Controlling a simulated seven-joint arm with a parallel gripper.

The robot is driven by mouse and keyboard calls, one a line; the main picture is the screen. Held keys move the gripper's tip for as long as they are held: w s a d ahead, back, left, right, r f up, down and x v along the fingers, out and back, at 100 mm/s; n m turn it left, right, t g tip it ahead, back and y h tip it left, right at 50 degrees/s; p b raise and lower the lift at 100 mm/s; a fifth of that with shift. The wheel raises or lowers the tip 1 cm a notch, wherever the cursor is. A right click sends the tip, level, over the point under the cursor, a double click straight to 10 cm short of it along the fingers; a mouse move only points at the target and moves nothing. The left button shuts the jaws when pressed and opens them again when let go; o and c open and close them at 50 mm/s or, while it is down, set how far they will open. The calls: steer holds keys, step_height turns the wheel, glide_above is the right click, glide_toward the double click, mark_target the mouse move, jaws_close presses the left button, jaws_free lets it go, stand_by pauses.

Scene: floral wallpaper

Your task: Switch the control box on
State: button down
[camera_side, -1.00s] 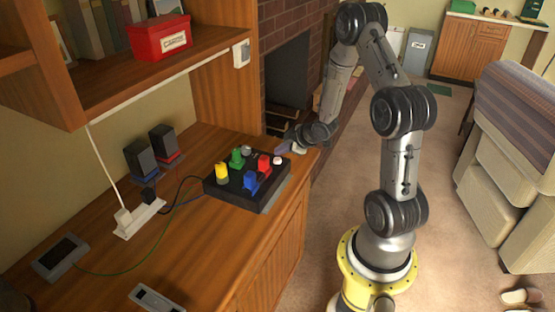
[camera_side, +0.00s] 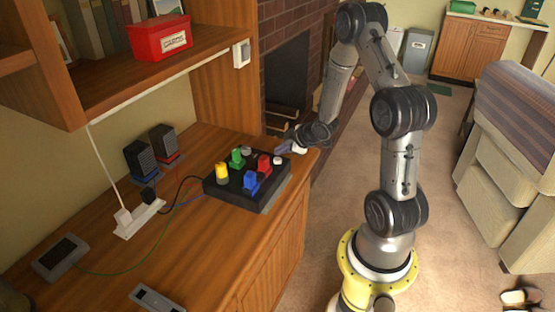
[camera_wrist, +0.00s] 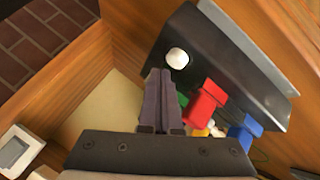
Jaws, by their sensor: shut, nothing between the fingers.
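The control box (camera_side: 233,196) is a black slanted box on the wooden desk, near its right edge. My gripper (camera_side: 281,149) is just beyond that corner, close to the white button. In the wrist view the fingers of my gripper (camera_wrist: 159,74) are together and empty, and the white button (camera_wrist: 177,58) shows just beside their tips. Contact cannot be told.
Two small speakers (camera_side: 140,159) stand at the back of the desk. A white power strip (camera_side: 138,219) with cables lies left of the box. A grey device (camera_side: 60,258) lies at the front left. A shelf with a red box (camera_side: 160,38) hangs above.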

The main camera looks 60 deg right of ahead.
mark_target(281, 160)
steer(key=shift+f, duration=0.15)
steer(key=shift+f, duration=0.3)
steer(key=shift+f, duration=0.45)
stand_by(0.9)
steer(key=shift+r, duration=0.9)
steer(key=shift+r, duration=2.5)
